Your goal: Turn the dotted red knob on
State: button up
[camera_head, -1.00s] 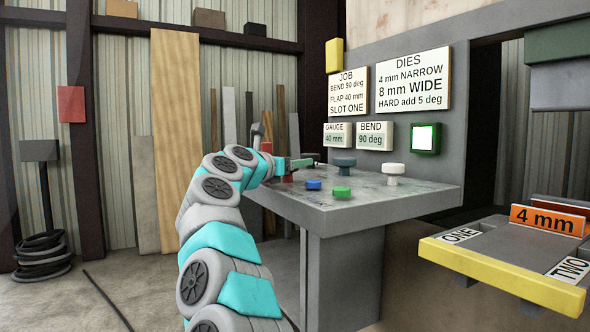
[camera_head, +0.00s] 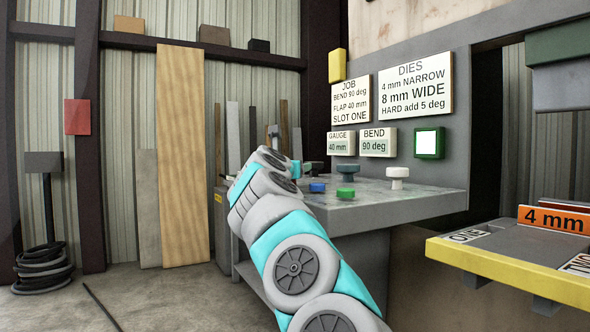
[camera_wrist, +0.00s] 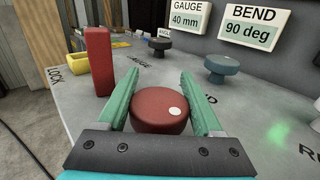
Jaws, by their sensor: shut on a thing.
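The dotted red knob (camera_wrist: 160,112) is a round, dark red knob with one pale dot on its top, toward the right side in the wrist view. My gripper (camera_wrist: 160,98) has its two green fingers on either side of the knob, shut on it. In the head view my arm hides the red knob and the gripper. Lettering on the panel around the knob is partly covered by the fingers.
A tall red block (camera_wrist: 99,62) stands left of my gripper, near the word LOCK. A dark knob (camera_wrist: 160,43) and a blue-grey knob (camera_wrist: 221,66) stand behind.

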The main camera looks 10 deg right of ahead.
jog(key=o, duration=1.4)
jog(key=shift+c, duration=0.2)
jog(key=shift+s+a+f+b, duration=0.1)
jog(key=shift+s+a+b, duration=0.15)
jog(key=shift+s+b, duration=0.1)
jog(key=shift+b+v, duration=1)
jog(key=shift+v, duration=2.5)
